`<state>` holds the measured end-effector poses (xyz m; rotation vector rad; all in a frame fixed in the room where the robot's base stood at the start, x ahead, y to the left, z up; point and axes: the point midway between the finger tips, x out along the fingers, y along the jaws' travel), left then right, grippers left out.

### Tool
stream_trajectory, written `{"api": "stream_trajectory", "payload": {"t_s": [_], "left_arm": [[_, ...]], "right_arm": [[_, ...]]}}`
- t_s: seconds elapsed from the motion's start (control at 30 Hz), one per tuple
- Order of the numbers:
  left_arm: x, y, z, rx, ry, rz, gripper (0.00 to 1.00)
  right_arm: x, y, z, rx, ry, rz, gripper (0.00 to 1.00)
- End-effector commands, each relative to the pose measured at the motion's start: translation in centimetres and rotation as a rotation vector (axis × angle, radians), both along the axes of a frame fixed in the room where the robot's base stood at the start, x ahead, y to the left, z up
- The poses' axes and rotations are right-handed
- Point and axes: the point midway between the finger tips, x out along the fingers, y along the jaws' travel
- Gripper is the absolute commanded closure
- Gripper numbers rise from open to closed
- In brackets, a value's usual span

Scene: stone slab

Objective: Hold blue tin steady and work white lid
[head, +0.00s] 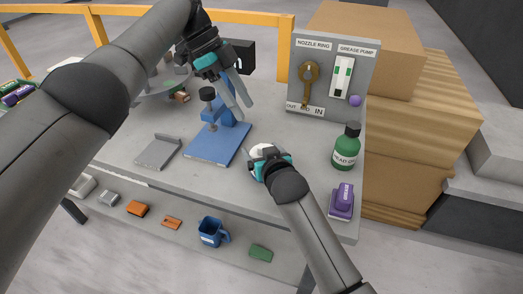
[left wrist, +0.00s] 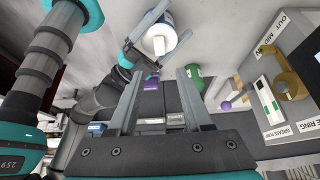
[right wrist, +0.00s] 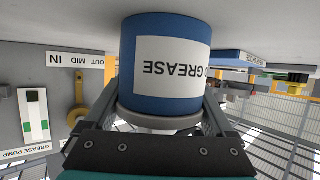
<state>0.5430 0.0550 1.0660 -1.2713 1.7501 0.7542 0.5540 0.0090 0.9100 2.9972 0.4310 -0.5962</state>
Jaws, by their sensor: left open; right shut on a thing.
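The blue tin (right wrist: 165,70) shows large in the right wrist view, its white GREASE label upside down there. My right gripper (head: 266,160) is shut on the tin, its fingers on either side near the lid end. The white lid (head: 261,150) is on the tin and faces up; it also shows in the left wrist view (left wrist: 159,45). In the head view the right gripper hides most of the tin. My left gripper (head: 243,110) is open and empty, above and to the left of the tin, apart from the lid, fingers pointing down.
A blue press-like stand (head: 215,140) is left of the tin, beside a grey plate (head: 158,151). A green bottle (head: 347,150) and purple object (head: 342,201) are at the right, before the panel (head: 360,108). A blue mug (head: 211,232) sits on the lower front shelf.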

Motion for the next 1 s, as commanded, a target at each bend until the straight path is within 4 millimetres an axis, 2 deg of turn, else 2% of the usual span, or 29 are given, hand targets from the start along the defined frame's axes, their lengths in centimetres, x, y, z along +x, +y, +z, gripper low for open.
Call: {"api": "stream_trajectory", "payload": {"t_s": [0.07,0.17,0.37,1.0], "left_arm": [[0.0,0.0,0.0,0.000,0.000,0.000,0.50],[0.0,0.0,0.0,0.002,0.002,0.004,0.43],[-0.2,-0.5,0.1,0.053,0.043,0.088,0.43],[-1.2,-3.5,1.0,0.393,0.234,0.859,0.43]], "right_arm": [[0.0,0.0,-0.1,0.000,0.001,0.000,1.00],[0.0,0.0,-0.1,0.000,0.001,0.000,1.00],[0.0,0.0,-0.1,0.000,0.001,0.000,1.00],[0.0,0.0,-0.1,0.000,0.001,0.000,1.00]]}}
